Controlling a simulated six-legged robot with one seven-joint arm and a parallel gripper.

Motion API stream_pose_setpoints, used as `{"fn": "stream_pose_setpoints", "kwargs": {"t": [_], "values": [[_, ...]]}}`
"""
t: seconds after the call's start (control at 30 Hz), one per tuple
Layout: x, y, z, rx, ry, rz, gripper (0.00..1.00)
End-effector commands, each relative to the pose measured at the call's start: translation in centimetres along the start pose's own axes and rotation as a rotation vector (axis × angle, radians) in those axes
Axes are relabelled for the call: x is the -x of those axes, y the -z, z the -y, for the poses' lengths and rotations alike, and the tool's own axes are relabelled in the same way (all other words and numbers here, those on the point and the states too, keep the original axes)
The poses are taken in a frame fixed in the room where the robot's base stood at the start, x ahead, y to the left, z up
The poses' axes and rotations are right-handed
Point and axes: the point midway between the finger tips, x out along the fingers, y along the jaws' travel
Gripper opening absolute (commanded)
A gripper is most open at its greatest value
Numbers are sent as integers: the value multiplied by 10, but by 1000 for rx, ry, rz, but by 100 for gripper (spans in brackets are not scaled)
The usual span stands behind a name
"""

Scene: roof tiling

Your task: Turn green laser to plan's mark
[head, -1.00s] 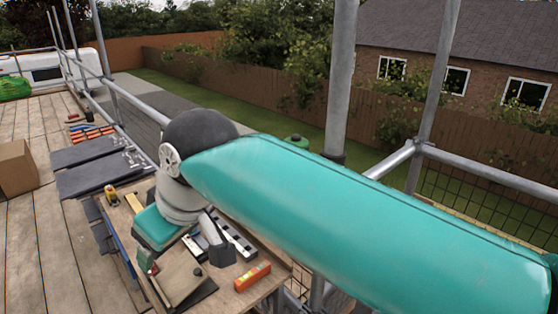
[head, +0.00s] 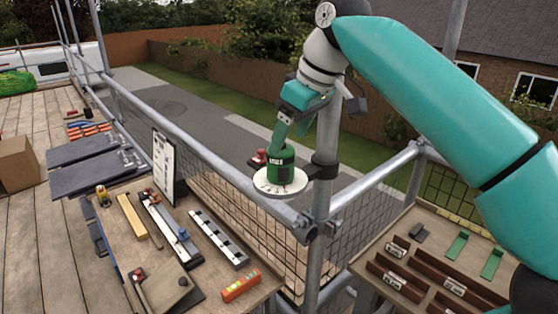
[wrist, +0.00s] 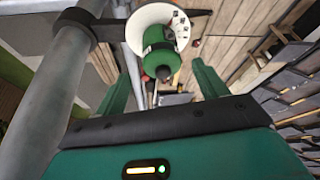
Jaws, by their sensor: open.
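The green laser (head: 282,166) stands upright on a round white dial plate (head: 272,188) with dark marks, held by a dark clamp on the scaffold pole. My gripper (head: 284,132) is just above the laser, pointing down. In the wrist view the laser (wrist: 160,52) shows ahead, between the two green fingers of my open gripper (wrist: 166,72); whether they touch it I cannot tell. The plan (head: 164,160), a white sheet on a clipboard, stands at the back of the workbench; its mark is too small to read. A small red part (head: 258,158) shows beside the laser.
The upright scaffold pole (head: 325,150) and the guard rail (head: 200,140) run close to the laser. The workbench (head: 205,285) holds tools, including an orange level (head: 241,284). A second bench (head: 375,255) at the right carries brown holders and green pieces.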

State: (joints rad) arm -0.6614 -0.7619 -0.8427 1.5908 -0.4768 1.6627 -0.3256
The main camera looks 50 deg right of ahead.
Motion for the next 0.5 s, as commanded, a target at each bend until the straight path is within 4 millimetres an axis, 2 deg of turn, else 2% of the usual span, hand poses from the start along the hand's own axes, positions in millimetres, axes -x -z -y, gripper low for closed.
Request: {"fn": "stream_pose_setpoints", "kwargs": {"t": [0.1,0.3,0.5], "values": [[-25,0,1,4,3,0,72],[-60,1,-1,2,3,-2,72],[-77,1,-2,1,2,-2,72]]}}
